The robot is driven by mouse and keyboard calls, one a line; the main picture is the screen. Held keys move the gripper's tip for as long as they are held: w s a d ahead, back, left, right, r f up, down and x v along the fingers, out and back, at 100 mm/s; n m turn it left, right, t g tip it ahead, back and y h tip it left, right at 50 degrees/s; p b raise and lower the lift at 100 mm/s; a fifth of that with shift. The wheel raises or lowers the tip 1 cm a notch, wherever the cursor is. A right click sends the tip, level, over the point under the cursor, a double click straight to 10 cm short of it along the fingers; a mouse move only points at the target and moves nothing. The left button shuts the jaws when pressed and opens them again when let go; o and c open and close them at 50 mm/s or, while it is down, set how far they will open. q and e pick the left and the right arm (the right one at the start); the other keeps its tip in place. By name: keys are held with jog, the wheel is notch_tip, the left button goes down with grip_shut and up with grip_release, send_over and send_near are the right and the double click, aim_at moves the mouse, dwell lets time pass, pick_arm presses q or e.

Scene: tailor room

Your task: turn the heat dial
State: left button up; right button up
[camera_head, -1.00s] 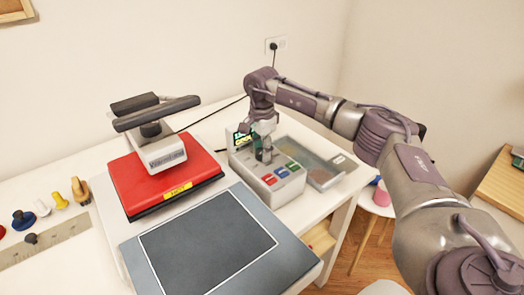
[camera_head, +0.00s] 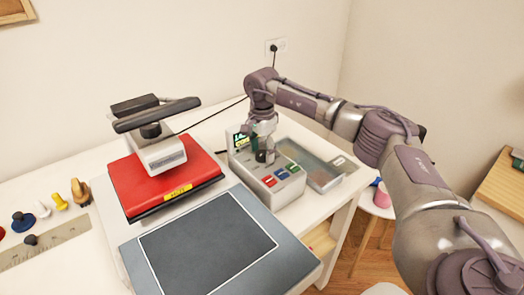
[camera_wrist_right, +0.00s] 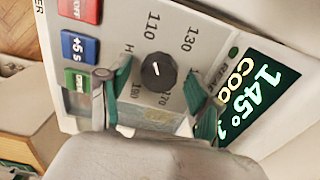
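The heat dial (camera_wrist_right: 158,71) is a round black knob with a white pointer line, set in a printed scale on the grey control box (camera_head: 290,190). The box's screen (camera_wrist_right: 262,95) shows 145° in the right wrist view. My right gripper (camera_head: 266,143) is over the box in the head view. In the right wrist view its two teal-padded fingers (camera_wrist_right: 160,88) stand apart on either side of the dial, with gaps between them and the knob. The dial also shows in the head view (camera_head: 262,156), below the fingers. My left gripper is not in view.
Red, blue and green buttons (camera_head: 282,175) lie beside the dial. A red heat press (camera_head: 195,170) stands left of the box, and a grey tray (camera_head: 318,172) lies to its right. A wall socket (camera_head: 276,46) is behind.

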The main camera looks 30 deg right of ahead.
aim_at(262, 153)
notch_tip(262, 153, up, 12)
dwell(0.6)
jog(key=shift+f, duration=0.1)
dwell(0.4)
